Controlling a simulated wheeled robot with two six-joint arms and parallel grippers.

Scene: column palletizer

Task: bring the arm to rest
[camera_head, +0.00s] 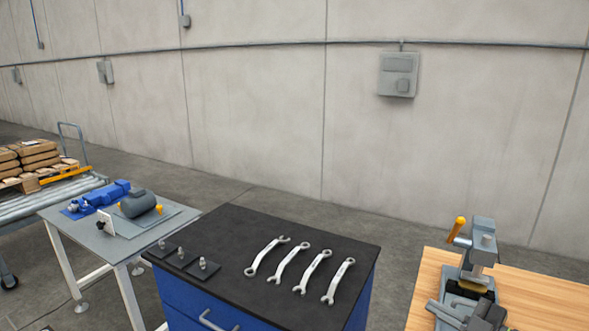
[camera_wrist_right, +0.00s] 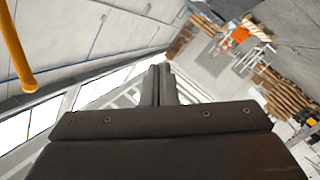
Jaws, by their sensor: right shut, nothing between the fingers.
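My right gripper (camera_wrist_right: 163,72) shows in the right wrist view as a wide dark body with two grey fingers together at the centre. The fingers are shut with nothing between them. I cannot make out the right gripper clearly in the head view. My left gripper is in neither view.
A dark-topped blue cabinet (camera_head: 240,225) holds several wrenches (camera_head: 288,265) and small dark pads with bolts (camera_head: 182,256). At right, a wooden bench (camera_head: 545,300) carries a grey press (camera_head: 482,250) with an orange handle. At left stand a metal table (camera_head: 70,222) and stacked boxes (camera_head: 35,152).

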